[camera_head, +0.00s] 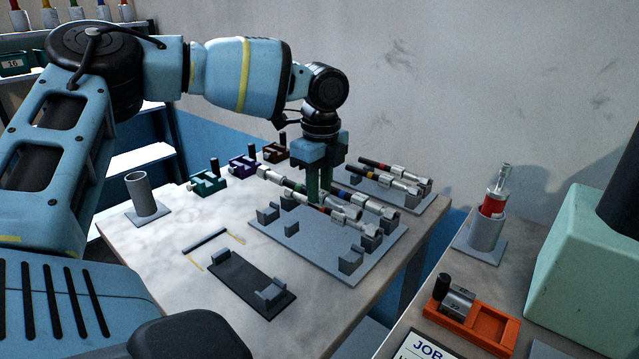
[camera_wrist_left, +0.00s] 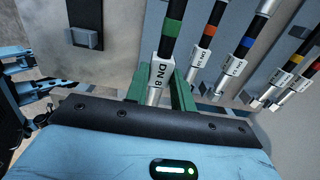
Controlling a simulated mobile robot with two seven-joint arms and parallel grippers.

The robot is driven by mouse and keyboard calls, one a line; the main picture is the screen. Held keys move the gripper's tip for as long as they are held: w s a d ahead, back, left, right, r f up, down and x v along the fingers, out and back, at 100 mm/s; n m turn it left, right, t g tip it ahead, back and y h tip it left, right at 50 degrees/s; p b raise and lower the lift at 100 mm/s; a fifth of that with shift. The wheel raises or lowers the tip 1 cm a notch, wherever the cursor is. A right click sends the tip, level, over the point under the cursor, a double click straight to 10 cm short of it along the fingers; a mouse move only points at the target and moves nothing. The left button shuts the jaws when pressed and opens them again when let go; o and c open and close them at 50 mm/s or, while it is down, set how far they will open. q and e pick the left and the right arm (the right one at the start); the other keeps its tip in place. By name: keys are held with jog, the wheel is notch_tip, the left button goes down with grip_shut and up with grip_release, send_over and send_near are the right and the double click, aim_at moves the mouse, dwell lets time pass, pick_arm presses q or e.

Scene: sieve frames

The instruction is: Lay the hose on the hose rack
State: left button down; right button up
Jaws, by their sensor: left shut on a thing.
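My left gripper (camera_head: 320,197) reaches down from above over the grey plate with upright cradles (camera_head: 300,248), which looks like the hose rack. In the left wrist view its green fingers (camera_wrist_left: 158,92) are shut on a black hose (camera_wrist_left: 169,45) with a green band and a pale metal end marked "DN 8". I cannot tell whether this hose touches the cradles or hangs just above them. Other hoses with orange, blue, red and yellow bands (camera_wrist_left: 207,40) lie beside it. The plate's front cradles (camera_head: 350,261) look empty. My right gripper is not in view.
A black plate with two cradles (camera_head: 255,284) lies in front, beside a dark rod (camera_head: 205,241). A grey tube (camera_head: 143,196) stands at left; several coloured blocks (camera_head: 208,183) sit behind. A second hose plate (camera_head: 412,200) is at the back right. Another bench holds an orange tray (camera_head: 480,328).

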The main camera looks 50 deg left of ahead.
pick_arm(q)
jog(key=shift+f+b, duration=1.6)
jog(key=shift+f, duration=2.45)
jog(key=shift+f, duration=0.55)
jog(key=c, duration=1.1)
grip_release()
jog(key=shift+d+r, duration=0.1)
jog(key=shift+r, duration=3.85)
